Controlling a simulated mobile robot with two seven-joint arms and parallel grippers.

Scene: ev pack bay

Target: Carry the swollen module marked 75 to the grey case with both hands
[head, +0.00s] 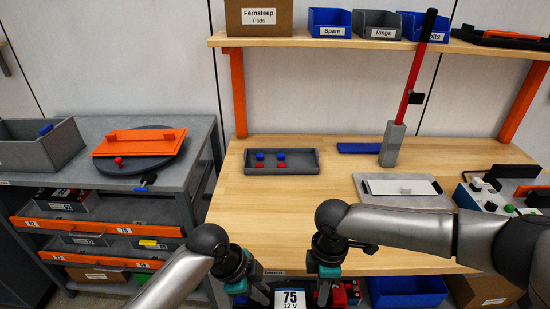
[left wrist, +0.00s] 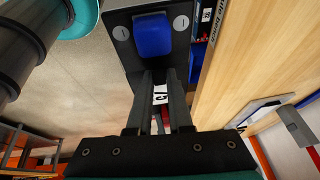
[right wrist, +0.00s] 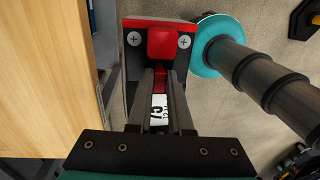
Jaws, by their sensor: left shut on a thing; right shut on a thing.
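The module marked 75 (head: 290,298) is at the bottom edge of the head view, in front of the wooden bench; its lower part is cut off. My left gripper (head: 254,288) is shut at its left end, beside a blue terminal (left wrist: 153,35) in the left wrist view. My right gripper (head: 326,286) is shut at its right end, beside a red terminal (right wrist: 162,42) in the right wrist view. The fingers hide the gripped parts. Swelling cannot be made out. A grey open case (head: 65,148) stands on the grey table at far left, with a small blue thing inside.
The wooden bench (head: 230,205) holds a grey tray (head: 282,169) of red and blue caps, a red-handled tool (head: 409,80) and a white plate. The grey table (head: 100,125) carries an orange lid (head: 140,141); orange-fronted drawers (head: 95,227) jut out below it. Floor shows between table and bench.

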